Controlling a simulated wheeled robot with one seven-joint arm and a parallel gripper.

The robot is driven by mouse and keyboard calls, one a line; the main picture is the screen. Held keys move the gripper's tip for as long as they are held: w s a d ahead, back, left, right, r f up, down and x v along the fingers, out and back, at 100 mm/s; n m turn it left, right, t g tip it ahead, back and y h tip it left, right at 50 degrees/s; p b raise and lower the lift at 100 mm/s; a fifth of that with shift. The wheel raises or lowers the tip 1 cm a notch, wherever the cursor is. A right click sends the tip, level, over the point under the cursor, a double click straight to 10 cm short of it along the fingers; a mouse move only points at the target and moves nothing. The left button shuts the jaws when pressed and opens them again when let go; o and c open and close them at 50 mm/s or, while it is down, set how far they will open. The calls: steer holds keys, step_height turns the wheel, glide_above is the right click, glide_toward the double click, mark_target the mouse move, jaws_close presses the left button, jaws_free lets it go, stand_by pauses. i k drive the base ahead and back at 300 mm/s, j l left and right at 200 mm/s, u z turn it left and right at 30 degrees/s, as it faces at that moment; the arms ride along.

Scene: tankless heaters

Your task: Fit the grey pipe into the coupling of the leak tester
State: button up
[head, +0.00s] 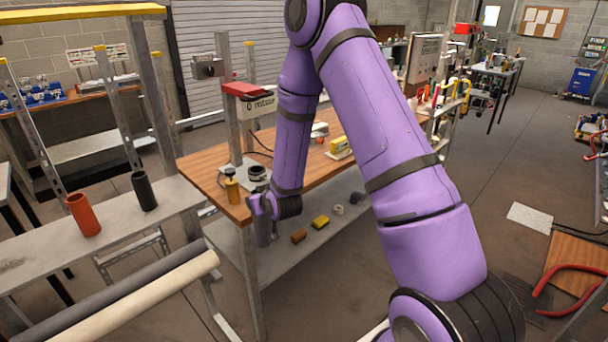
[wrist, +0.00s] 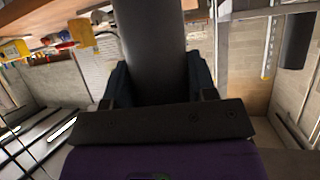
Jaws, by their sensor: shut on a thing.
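The grey pipe (head: 263,232) is held by my gripper (head: 262,207) just off the table's front corner in the head view. Only a short length shows below the jaws. In the wrist view the pipe (wrist: 152,45) is a dark grey cylinder running away from the camera, between the two fingers of my gripper (wrist: 155,85). The leak tester (head: 250,95) has a red-topped white box on a grey upright. Its likely coupling, a black and silver ring (head: 257,173), sits on the table at its foot. The pipe is apart from this ring, nearer the camera and lower.
An orange pipe (head: 83,215) and a black pipe (head: 145,191) stand on the left bench. Small blocks lie on the lower shelf (head: 290,262). Floor at right is partly clear.

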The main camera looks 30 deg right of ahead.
mark_target(250, 173)
steer(key=i+l+z, duration=0.2)
steer(key=z, duration=0.15)
steer(key=i+l+z, duration=0.25)
steer(key=z, duration=0.15)
